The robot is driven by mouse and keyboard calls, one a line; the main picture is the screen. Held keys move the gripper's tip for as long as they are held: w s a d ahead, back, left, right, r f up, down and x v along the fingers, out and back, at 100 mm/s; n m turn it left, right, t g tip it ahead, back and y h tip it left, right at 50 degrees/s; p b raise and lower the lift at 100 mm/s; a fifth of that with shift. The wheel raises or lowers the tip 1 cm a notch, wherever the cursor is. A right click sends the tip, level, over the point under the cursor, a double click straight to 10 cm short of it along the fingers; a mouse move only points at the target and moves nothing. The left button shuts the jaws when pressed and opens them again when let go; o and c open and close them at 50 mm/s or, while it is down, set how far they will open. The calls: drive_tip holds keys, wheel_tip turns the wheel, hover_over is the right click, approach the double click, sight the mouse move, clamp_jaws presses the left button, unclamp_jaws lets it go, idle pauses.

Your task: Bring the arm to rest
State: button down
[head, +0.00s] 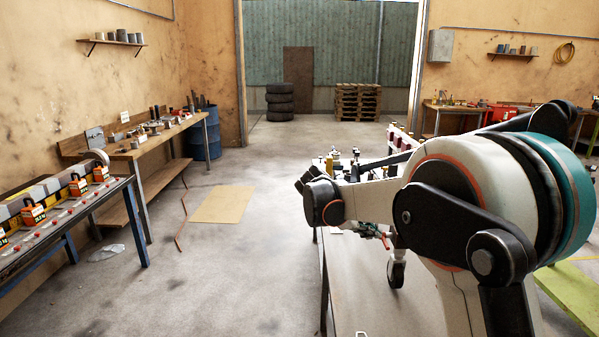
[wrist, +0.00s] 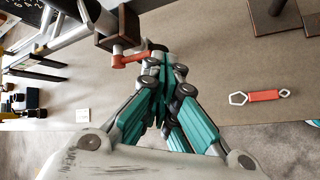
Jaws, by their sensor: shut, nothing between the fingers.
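My arm fills the right side of the head view, folded at its white, black and teal joints. Its forearm points left and away, over a grey bench top (head: 375,290). The fingers are hidden in the head view. In the wrist view my gripper (wrist: 160,75) has its teal and grey fingers closed together with nothing between them. It is above a grey-brown surface (wrist: 215,65). A red-orange handle on a dark block (wrist: 122,28) is close beside the fingertips, at their upper left; I cannot tell if they touch.
A red-handled wrench (wrist: 262,96) lies on the surface to the right. A wooden workbench (head: 150,145) with tools and a blue-framed table (head: 60,215) stand on the left. Stacked tyres (head: 280,103) and pallets (head: 358,103) stand at the back. The middle floor is open, with a cardboard sheet (head: 222,204).

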drive_tip(key=s+d+r+m+t+y, duration=0.1)
drive_tip(key=s+r+m+y, duration=0.15)
drive_tip(key=s, duration=0.75)
drive_tip(key=s+d+r+m+t+y, duration=0.1)
drive_tip(key=s+d+r+m+y, duration=0.2)
drive_tip(key=s, duration=0.7)
drive_tip(key=s+a+f+m+y, duration=0.1)
drive_tip(key=s+m, duration=0.1)
drive_tip(key=s, duration=0.4)
drive_tip(key=s+a+f+m+t+y, duration=0.1)
drive_tip(key=s+f+m, duration=0.1)
drive_tip(key=s, duration=0.4)
drive_tip(key=s+a+f+m+t+y, duration=0.1)
drive_tip(key=s+a+f+m, duration=0.1)
drive_tip(key=s, duration=0.4)
drive_tip(key=shift+s+m, duration=0.15)
drive_tip(key=shift+m, duration=0.3)
